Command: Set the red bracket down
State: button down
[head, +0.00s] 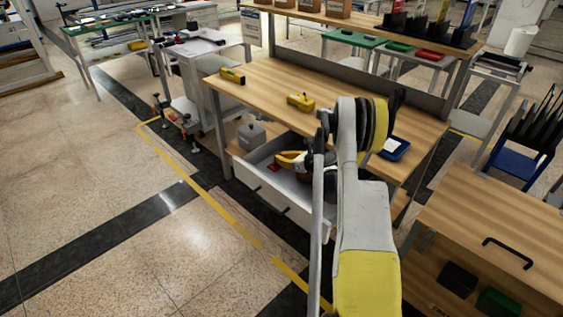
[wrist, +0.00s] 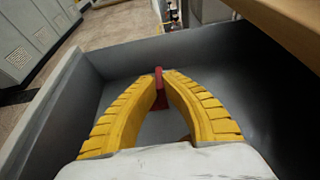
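The red bracket (wrist: 160,90) is between the tips of my yellow gripper fingers (wrist: 164,76) in the wrist view. The fingers are closed in on it from both sides. In the head view, my gripper (head: 281,159) is inside the open drawer (head: 251,177) under the wooden workbench. A red piece (head: 274,167) shows just below the fingertips there. The drawer's grey walls (wrist: 70,95) surround the gripper in the wrist view. A small reddish patch (wrist: 186,138) shows between the fingers nearer the palm; I cannot tell what it is. The bracket's contact with the drawer floor is unclear.
The workbench top (head: 262,82) overhangs the drawer and holds yellow tools (head: 300,102) and a blue tray (head: 391,148). A grey block (head: 251,135) stands left of the drawer. A wooden cabinet (head: 490,235) is at the right. The floor at left is clear.

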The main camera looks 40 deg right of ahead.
jog(key=shift+r, duration=0.1)
jog(key=c, duration=2)
grip_release()
jog(key=shift+f, duration=0.2)
jog(key=o, duration=0.4)
